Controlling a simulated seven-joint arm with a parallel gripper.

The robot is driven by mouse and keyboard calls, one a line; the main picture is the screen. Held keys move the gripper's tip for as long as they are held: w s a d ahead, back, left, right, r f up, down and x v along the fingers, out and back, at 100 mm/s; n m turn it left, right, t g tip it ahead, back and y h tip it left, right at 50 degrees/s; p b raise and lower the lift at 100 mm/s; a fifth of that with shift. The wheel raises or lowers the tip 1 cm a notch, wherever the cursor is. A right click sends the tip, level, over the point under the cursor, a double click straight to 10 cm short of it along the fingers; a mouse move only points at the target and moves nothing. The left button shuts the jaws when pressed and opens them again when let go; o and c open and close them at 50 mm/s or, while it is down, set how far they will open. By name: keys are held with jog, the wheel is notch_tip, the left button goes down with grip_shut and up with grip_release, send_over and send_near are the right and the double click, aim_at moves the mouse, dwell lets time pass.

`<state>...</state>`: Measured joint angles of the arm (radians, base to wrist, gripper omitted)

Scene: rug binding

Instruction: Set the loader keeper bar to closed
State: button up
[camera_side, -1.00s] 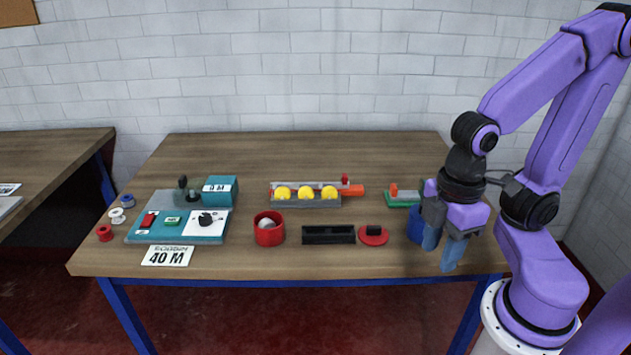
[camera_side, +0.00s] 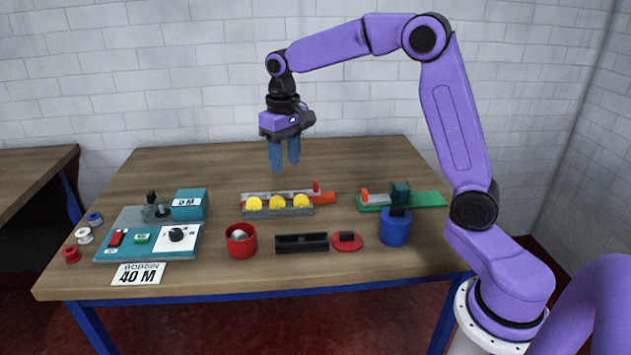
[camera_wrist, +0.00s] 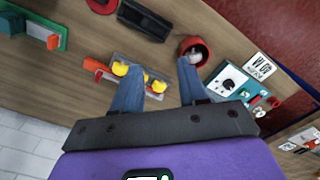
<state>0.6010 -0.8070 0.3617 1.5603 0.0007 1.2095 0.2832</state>
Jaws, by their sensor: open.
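The loader (camera_side: 262,212) is a grey rack with yellow round pieces (camera_side: 278,203) in a row, near the middle of the table. A pale bar (camera_side: 285,192) runs along its back, with a small red knob (camera_side: 316,186) near its right end. An orange-red piece (camera_side: 328,197) sticks out to the right. I cannot tell for certain which part is the keeper bar. My gripper (camera_side: 285,165) is open and empty, pointing down above and behind the loader. In the wrist view the loader's orange-red piece (camera_wrist: 93,65) shows, and my finger partly hides the rack.
A red cup (camera_side: 241,246), black tray (camera_side: 302,250) and red disc piece (camera_side: 346,241) lie in front. A green fixture (camera_side: 428,200) and blue cylinder (camera_side: 394,232) stand right. A teal panel (camera_side: 150,252) stands left. Bare table lies behind the loader.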

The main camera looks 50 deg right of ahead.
jog(key=w+d+m, duration=0.4)
jog(key=w+d, duration=0.3)
jog(key=d, duration=0.3)
jog(key=m, duration=0.4)
send_over(316, 183)
notch_tip(316, 183, down, 3)
notch_tip(316, 183, down, 17)
jog(key=shift+w+d, duration=0.1)
jog(key=shift+w, duration=0.05)
jog(key=shift+c, duration=0.3)
